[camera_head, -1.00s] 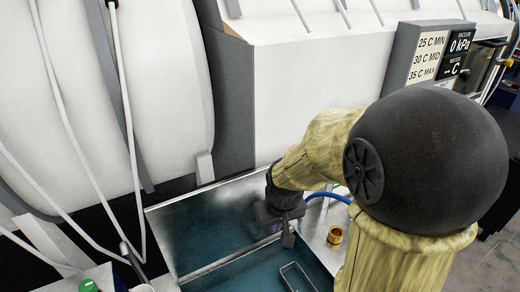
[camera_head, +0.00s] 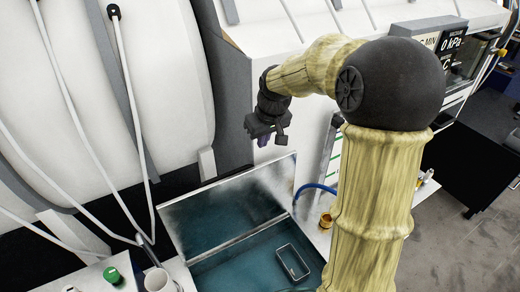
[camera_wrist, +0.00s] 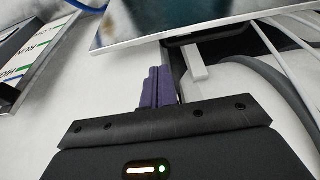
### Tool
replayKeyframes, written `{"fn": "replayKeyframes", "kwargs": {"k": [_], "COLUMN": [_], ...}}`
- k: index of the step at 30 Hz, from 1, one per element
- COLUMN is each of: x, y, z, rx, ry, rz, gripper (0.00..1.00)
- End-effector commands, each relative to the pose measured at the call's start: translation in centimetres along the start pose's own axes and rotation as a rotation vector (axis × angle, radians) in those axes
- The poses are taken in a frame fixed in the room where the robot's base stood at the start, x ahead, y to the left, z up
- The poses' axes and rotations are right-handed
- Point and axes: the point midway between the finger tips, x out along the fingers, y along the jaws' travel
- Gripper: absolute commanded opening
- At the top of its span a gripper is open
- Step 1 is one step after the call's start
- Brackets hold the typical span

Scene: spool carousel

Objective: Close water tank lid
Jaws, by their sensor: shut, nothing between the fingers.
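The water tank lid (camera_head: 228,208) is a shiny metal panel standing open, tilted up at the back of the tank. The open tank (camera_head: 240,268) shows teal inside, with a rectangular metal frame (camera_head: 293,262) in it. My gripper (camera_head: 263,142) is above the lid's upper edge, apart from it in the head view. In the wrist view my gripper's purple fingers (camera_wrist: 158,86) are together with nothing between them. A metal-edged panel, seemingly the lid (camera_wrist: 185,25), crosses the top of that view beyond the fingertips.
A white machine wall (camera_head: 275,55) and a large white drum (camera_head: 165,90) stand behind the tank. A blue hose (camera_head: 315,187) and a brass fitting (camera_head: 325,220) are right of it. A green cap (camera_head: 111,275) and white cup (camera_head: 159,281) are at front left.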

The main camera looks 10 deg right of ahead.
Motion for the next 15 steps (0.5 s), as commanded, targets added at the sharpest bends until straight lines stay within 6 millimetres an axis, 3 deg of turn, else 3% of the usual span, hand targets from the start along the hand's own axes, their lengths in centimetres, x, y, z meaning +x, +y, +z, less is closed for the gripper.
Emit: {"fn": "replayKeyframes", "kwargs": {"k": [15], "x": [7.4], "y": [-0.1], "z": [0.1], "rx": [-0.002], "ry": [-0.006], "rz": [-0.003], "gripper": [0.0]}}
